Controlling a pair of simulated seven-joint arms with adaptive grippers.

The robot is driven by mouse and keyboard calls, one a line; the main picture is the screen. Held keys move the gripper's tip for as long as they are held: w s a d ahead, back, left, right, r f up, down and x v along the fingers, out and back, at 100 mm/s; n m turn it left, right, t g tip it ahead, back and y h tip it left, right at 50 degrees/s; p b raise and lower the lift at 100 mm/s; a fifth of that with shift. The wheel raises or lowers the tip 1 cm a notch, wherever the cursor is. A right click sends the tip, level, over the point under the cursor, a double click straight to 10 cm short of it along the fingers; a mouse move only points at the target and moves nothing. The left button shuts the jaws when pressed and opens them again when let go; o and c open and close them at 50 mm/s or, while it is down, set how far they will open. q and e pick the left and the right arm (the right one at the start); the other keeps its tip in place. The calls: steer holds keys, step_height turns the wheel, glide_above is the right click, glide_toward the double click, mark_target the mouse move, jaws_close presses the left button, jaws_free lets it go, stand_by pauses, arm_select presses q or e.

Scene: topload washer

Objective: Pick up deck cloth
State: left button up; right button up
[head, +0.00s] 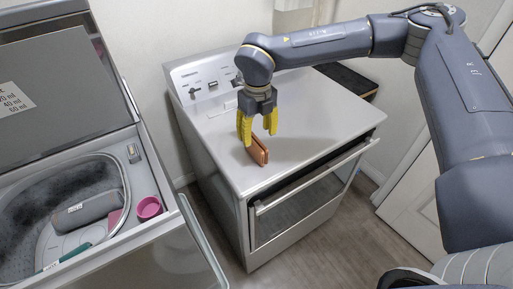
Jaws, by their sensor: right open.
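A small orange-brown folded item, which looks like the deck cloth (257,151), stands on the white top of the front-opening appliance at the centre of the head view. My right gripper (258,136) points down just above and behind it in the picture. Its yellow fingers are apart, with the cloth's upper edge close to the fingertips. I cannot tell whether they touch it. My left gripper is not in view.
The topload washer (165,200) at the left has its lid (50,80) raised. A pink cup (149,208) sits on its rim, and a grey roll (87,210) lies inside. A dark tray (348,80) is behind the appliance top (310,130), which is otherwise mostly clear.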

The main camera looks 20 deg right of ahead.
mark_target(257, 150)
steer(key=shift+w+f, duration=0.1)
steer(key=shift+f, duration=3.95)
steer(key=shift+c, duration=0.3)
steer(key=c, duration=1.1)
